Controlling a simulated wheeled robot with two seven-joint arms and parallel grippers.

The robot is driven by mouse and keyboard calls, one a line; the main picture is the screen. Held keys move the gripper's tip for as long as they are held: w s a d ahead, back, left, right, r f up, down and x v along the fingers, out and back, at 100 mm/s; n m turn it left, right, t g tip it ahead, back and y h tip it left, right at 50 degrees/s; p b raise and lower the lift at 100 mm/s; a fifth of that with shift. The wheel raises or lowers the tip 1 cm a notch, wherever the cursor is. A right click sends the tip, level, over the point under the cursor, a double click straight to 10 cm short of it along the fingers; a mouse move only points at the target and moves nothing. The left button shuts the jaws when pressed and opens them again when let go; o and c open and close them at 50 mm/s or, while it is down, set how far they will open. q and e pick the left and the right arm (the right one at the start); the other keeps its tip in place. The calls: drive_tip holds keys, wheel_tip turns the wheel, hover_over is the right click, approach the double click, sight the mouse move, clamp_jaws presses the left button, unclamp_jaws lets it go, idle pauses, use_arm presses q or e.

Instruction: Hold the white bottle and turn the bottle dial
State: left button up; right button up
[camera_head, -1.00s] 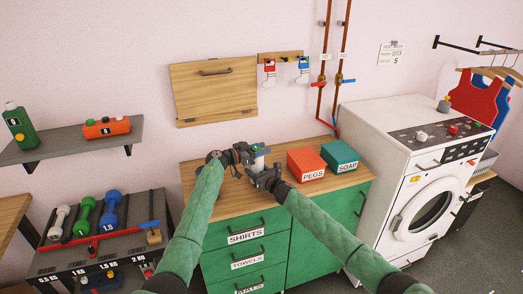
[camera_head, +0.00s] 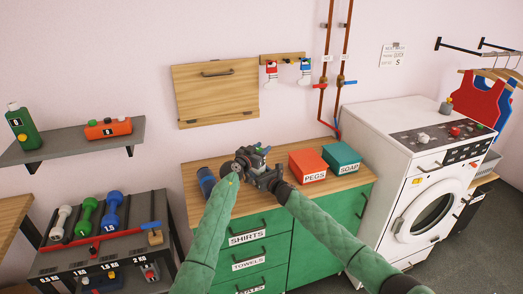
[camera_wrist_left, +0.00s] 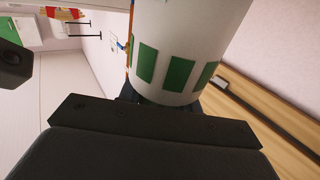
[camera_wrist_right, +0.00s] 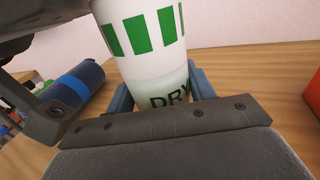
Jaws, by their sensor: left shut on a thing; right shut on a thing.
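The white bottle (camera_wrist_right: 148,60) with green bars and dark "DRY" lettering stands above the wooden counter in the right wrist view. My right gripper (camera_wrist_right: 160,95) is shut around its lower part, by the lettering. The bottle also fills the upper middle of the left wrist view (camera_wrist_left: 190,30). My left gripper (camera_wrist_left: 165,100) is shut on it at the end near the green bars. In the head view my left gripper (camera_head: 250,158) and right gripper (camera_head: 268,176) are close together over the counter and mostly hide the bottle. I cannot make out the dial separately.
A blue and dark cylinder (camera_head: 206,181) lies on the counter (camera_head: 340,186) left of my grippers. A red PEGS box (camera_head: 308,165) and a teal SOAP box (camera_head: 341,158) stand close on the right. The washing machine (camera_head: 410,170) is farther right.

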use_arm(q)
drive_tip(key=shift+f+y, duration=0.1)
drive_tip(key=shift+y, duration=0.2)
idle(0.4)
drive_tip(key=o, duration=1)
drive_tip(key=shift+c, duration=0.2)
drive_tip(key=shift+a, duration=0.1)
drive_tip(key=v, duration=1.2)
drive_tip(key=shift+f, duration=0.2)
drive_tip(key=shift+o, duration=0.2)
drive_tip(key=shift+r, duration=0.1)
